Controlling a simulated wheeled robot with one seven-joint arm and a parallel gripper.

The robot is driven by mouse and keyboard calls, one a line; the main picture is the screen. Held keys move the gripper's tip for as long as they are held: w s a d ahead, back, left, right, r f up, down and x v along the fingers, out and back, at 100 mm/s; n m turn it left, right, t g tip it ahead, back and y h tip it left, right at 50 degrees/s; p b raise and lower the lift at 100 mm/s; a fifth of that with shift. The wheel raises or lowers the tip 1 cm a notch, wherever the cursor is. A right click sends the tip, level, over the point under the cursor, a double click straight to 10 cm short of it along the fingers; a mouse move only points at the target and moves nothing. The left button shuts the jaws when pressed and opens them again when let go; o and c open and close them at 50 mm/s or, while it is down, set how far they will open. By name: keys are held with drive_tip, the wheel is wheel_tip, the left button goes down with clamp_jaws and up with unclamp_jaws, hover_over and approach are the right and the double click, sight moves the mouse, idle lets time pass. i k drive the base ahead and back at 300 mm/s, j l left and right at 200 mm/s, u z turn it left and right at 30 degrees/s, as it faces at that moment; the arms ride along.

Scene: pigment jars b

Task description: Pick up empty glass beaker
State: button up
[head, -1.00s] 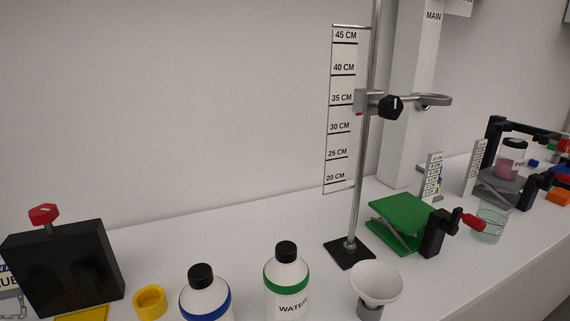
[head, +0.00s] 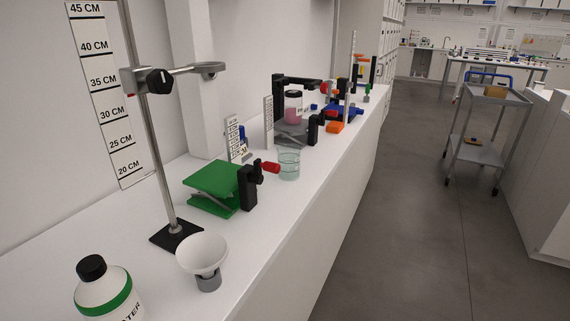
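The empty glass beaker (head: 289,164) is clear and faintly green. It stands upright on the white bench in the head view, near the bench's front edge. It is just right of the red knob (head: 270,167) of the green lab jack (head: 213,186). No contents show in it. My gripper is not in view.
A jar of pink pigment (head: 293,108) sits beyond. Open floor (head: 408,231) lies right, with a grey cart (head: 478,155) farther off.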

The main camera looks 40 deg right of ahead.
sight(289, 155)
drive_tip(key=i+l+z, duration=0.1)
drive_tip(key=i+l, duration=0.35)
drive_tip(key=i, duration=0.2)
drive_tip(key=z, duration=1.55)
